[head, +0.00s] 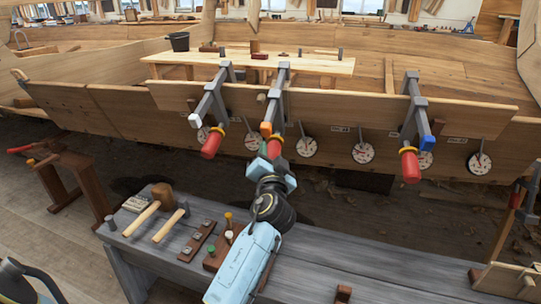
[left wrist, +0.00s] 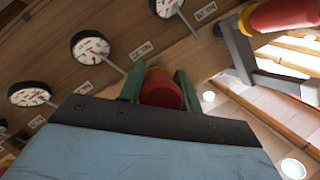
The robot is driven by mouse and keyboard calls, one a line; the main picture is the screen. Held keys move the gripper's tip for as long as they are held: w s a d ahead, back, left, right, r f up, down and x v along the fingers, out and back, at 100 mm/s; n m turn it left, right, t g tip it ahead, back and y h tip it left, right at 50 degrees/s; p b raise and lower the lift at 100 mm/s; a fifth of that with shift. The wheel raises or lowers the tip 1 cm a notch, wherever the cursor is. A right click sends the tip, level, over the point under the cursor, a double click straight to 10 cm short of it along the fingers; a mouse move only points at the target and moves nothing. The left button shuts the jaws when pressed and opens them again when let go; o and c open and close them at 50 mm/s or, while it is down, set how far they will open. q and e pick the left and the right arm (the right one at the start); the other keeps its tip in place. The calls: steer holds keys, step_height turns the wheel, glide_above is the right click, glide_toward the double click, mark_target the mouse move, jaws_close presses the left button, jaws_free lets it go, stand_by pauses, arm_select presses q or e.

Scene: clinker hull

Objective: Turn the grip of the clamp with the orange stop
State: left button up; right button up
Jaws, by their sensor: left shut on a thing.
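The clamp with the orange stop (head: 266,128) is the middle one of three on the hull plank, its grey bar (head: 278,98) reaching down toward me. Its red grip (head: 274,149) hangs at the lower end. My left gripper (head: 266,158) is at this grip, reaching up from below. In the left wrist view the red grip (left wrist: 162,91), with a yellow collar, sits between the two green fingers of my left gripper (left wrist: 160,88), which is shut on it. The fingers partly hide the grip in the head view. My right gripper is not in view.
A clamp with a white stop (head: 195,120) is to the left, one with a blue stop (head: 427,143) to the right. Several round dials (head: 307,147) hang along the plank. A grey bench (head: 330,262) below holds a mallet (head: 148,215) and other tools.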

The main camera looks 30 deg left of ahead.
arm_select(q)
steer(key=o, duration=1)
steer(key=v, duration=1.3)
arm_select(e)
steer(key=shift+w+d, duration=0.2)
arm_select(q)
steer(key=shift+s+d, duration=0.1)
steer(key=shift+d, duration=0.05)
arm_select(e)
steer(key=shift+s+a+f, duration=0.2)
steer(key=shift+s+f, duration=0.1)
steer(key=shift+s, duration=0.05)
